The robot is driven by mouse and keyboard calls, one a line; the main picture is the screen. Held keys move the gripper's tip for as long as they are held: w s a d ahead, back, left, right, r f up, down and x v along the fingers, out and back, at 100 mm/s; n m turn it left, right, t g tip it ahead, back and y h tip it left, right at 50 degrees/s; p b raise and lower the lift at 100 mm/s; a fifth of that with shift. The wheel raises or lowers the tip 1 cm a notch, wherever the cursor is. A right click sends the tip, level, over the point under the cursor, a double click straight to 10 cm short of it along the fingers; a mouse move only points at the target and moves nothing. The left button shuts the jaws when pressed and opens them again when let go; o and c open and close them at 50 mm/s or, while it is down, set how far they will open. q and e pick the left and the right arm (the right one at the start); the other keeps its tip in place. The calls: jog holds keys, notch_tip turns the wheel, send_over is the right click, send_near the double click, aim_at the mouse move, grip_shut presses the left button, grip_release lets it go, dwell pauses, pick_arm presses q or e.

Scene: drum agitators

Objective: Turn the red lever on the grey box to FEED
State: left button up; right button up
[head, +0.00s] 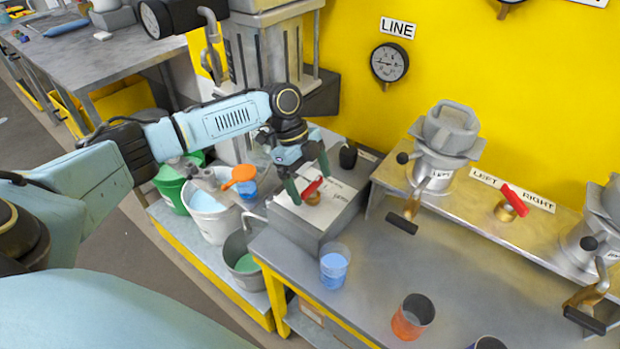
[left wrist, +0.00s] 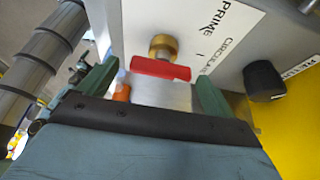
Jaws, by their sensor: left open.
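The grey box (head: 330,220) stands on the bench with a white label on its top. Its red lever (head: 313,187) sits on a brass stem. My left gripper (head: 306,177) is above the box, with its green fingers apart on either side of the lever. In the left wrist view the red lever (left wrist: 160,68) lies between the open fingers, below the brass stem (left wrist: 163,47); I see no clear contact. PRIME and a partly covered CIRCULATE are readable on the label (left wrist: 210,30); FEED is not readable. My right gripper is out of view.
A black knob (head: 348,156) stands on the box's far side. A blue-filled beaker (head: 334,266) and an orange cup (head: 412,316) stand on the bench. Another red lever (head: 515,200) is on the right ledge by LEFT and RIGHT labels. Buckets (head: 212,222) stand left of the box.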

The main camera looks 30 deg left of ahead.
pick_arm(q)
jog(key=c, duration=1)
jog(key=shift+m, duration=0.4)
jog(key=m, duration=0.1)
jog(key=m+g, duration=0.1)
jog(key=m, duration=0.1)
jog(key=shift+w+m+g+y, duration=0.2)
jog(key=shift+m+g+y, duration=0.1)
jog(key=shift+d+m+g+y+b, duration=0.1)
jog(key=shift+m+g+y+b, duration=0.4)
jog(key=shift+m, duration=1.7)
jog(key=o, duration=1)
